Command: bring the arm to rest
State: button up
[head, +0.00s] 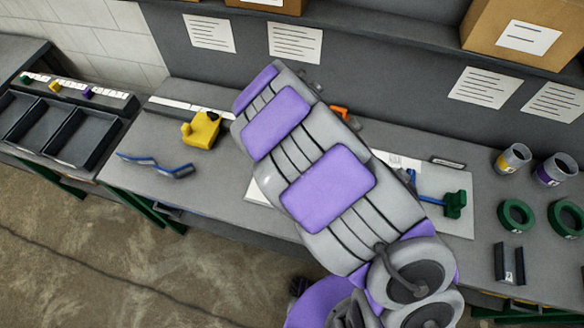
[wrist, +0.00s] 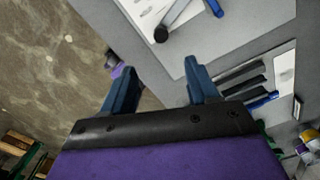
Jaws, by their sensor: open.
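My gripper (wrist: 150,82) shows in the wrist view with its two blue fingers apart and nothing between them. It hangs over the bench edge, with floor to the left and the bench top to the right. In the head view my purple and grey arm stretches over the middle of the bench (head: 240,212) and hides part of it. The fingers are not visible in the head view.
A yellow tool (head: 202,130) and a blue-handled tool (head: 155,166) lie left of my arm. A green-headed tool (head: 454,204), green rings (head: 516,216) and cups (head: 513,159) are at right. Black trays (head: 75,138) stand at far left. Open floor (head: 90,255) lies in front.

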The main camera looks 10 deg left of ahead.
dwell(0.4)
jog(key=s+d+r+n+b, duration=0.3)
jog(key=d+r+n, duration=0.2)
jog(key=d, duration=0.3)
jog(key=s+d+r+n+b, duration=0.3)
jog(key=d+r+n+b, duration=0.15)
jog(key=d, duration=0.35)
jog(key=s+d+n+g+b, duration=0.1)
jog(key=s+d+n+b, duration=0.2)
jog(key=s+n, duration=0.3)
jog(key=s+d+n+b, duration=0.3)
jog(key=s+d+n, duration=0.3)
jog(key=s, duration=0.7)
jog(key=shift+d+r+n+g, duration=0.15)
jog(key=shift+r+n+g, duration=0.25)
jog(key=shift+n, duration=0.35)
